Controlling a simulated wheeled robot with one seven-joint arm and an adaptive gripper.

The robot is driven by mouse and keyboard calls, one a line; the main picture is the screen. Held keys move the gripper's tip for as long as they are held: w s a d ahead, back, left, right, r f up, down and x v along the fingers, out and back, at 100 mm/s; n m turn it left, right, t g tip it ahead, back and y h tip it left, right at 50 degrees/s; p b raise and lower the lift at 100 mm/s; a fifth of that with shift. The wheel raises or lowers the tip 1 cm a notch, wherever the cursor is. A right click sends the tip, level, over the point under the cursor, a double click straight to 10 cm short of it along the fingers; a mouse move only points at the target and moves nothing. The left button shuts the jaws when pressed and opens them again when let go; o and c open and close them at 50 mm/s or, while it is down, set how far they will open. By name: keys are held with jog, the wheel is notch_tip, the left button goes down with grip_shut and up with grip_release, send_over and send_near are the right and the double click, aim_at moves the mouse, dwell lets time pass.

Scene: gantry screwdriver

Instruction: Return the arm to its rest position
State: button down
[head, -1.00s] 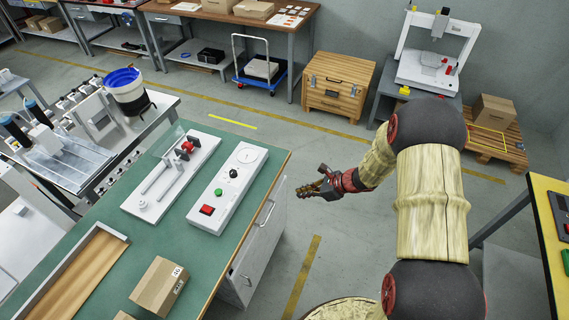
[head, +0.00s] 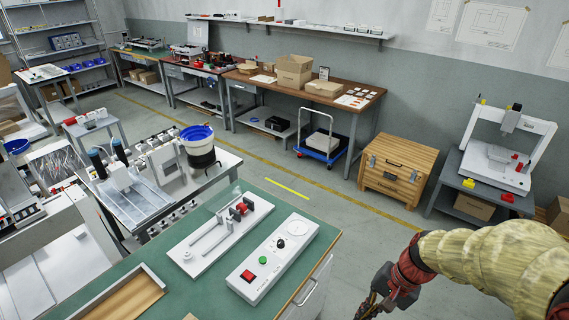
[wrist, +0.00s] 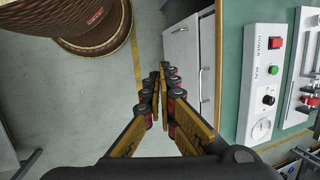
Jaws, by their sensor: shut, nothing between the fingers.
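My gripper (wrist: 163,72) is shut and empty in the wrist view, its fingertips together over the grey floor beside the green bench. In the head view my gripper (head: 369,305) shows low, right of the bench, partly cut off by the bottom edge. My arm reaches in from the lower right corner. The green bench (head: 207,291) carries a white control box (head: 272,262) with a red switch, a green button and a black knob. A white fixture (head: 217,234) with rails and a red part lies beside the box. The wrist view also shows the control box (wrist: 262,85).
A wooden crate (head: 397,172) stands on the floor beyond my arm. A white gantry machine (head: 502,155) stands on a grey table at the right. Floor between bench and crate is clear.

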jog(key=s+r+n+t+h, duration=0.2)
jog(key=s+r+n+t, duration=0.1)
jog(key=r, duration=0.7)
jog(key=s+a+r+n+t+h, duration=0.1)
jog(key=s+r+n, duration=0.3)
jog(key=r, duration=0.6)
jog(key=shift+s+n+t+h, duration=0.3)
jog(key=shift+s+t+h, duration=0.2)
jog(key=shift+t, duration=0.4)
